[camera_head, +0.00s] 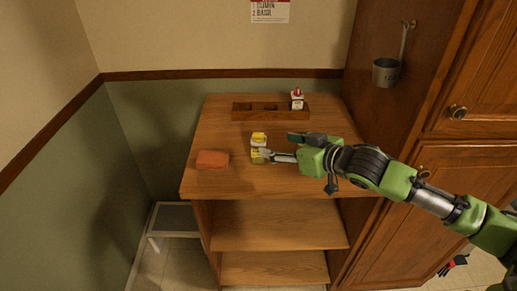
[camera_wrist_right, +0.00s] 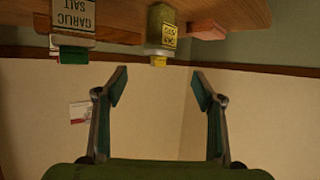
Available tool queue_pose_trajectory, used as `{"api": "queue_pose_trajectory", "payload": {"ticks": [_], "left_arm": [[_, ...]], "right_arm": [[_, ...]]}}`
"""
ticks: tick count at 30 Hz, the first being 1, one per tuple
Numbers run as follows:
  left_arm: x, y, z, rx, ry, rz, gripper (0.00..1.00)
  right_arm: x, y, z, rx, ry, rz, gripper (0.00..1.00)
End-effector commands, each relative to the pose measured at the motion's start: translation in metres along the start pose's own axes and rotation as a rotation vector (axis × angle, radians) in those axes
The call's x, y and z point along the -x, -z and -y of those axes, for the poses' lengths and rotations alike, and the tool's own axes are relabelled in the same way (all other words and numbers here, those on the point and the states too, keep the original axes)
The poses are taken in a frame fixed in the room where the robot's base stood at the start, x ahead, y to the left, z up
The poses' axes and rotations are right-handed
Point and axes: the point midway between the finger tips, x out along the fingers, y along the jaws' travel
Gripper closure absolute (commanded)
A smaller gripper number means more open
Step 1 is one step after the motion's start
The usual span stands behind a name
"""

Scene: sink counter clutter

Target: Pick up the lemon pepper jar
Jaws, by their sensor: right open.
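The yellow-capped jar, which looks like the lemon pepper jar (camera_head: 258,140), stands on the wooden top, in front of the rack. In the right wrist view the jar (camera_wrist_right: 155,28) shows a yellow label, too small to read surely, and its yellow cap. My right gripper (camera_head: 279,147) reaches in from the right, open, with its fingertips beside the jar. One finger overlaps the jar's lower part in the head view; contact cannot be told. In the wrist view the space between the open fingers (camera_wrist_right: 160,88) is empty, with the jar beyond them. My left gripper is not in view.
A wooden rack (camera_head: 242,112) stands at the back, with a red-topped jar (camera_head: 297,101) at its right end. A garlic salt jar (camera_wrist_right: 74,20) shows in the wrist view. An orange block (camera_head: 212,159) lies left. Cabinets (camera_head: 465,165) close off the right side.

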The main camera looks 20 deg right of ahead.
Motion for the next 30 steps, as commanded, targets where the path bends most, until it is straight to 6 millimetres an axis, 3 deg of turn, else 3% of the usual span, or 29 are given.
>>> {"api": "queue_pose_trajectory", "payload": {"ticks": [6,15,24,30], "left_arm": [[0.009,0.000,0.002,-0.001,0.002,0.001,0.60],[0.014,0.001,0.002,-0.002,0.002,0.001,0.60],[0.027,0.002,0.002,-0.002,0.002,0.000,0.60],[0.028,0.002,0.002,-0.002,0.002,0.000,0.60]], "right_arm": [[-0.037,0.002,-0.001,-0.002,-0.001,0.000,0.38],[-0.057,0.002,-0.001,0.001,-0.001,0.001,0.38],[-0.094,0.002,-0.002,0.001,-0.001,0.002,0.38],[-0.102,0.001,-0.002,0.003,-0.001,0.002,0.38]]}}
